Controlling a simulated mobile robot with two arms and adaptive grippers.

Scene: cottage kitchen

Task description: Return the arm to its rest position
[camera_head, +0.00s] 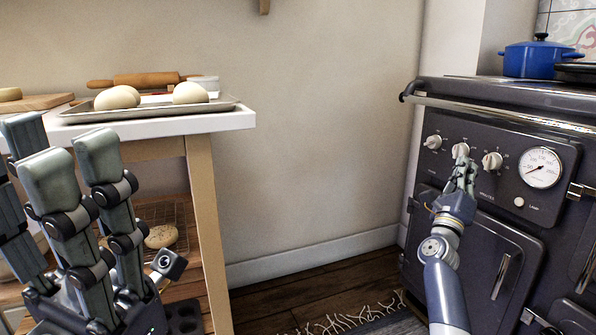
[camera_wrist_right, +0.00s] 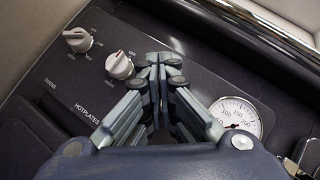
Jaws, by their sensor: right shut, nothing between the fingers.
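My right gripper (camera_head: 462,172) is in front of the dark stove's control panel (camera_head: 553,198), just below the middle white knob (camera_head: 460,150). Its fingers are closed together with nothing between them. In the right wrist view the closed fingertips (camera_wrist_right: 160,65) are beside a white knob (camera_wrist_right: 119,65); whether they touch the panel cannot be told. The right forearm reaches up from the bottom of the head view. My left gripper (camera_head: 68,160) is large at the lower left, its fingers upright, spread apart and empty.
A white-topped table (camera_head: 225,121) at left bears a tray (camera_head: 150,112) with dough balls and a rolling pin (camera_head: 140,80). A blue pot (camera_head: 535,60) stands on the stove. A gauge (camera_head: 540,167) is right of the knobs. Open floor (camera_head: 320,285) and a fringed rug lie between table and stove.

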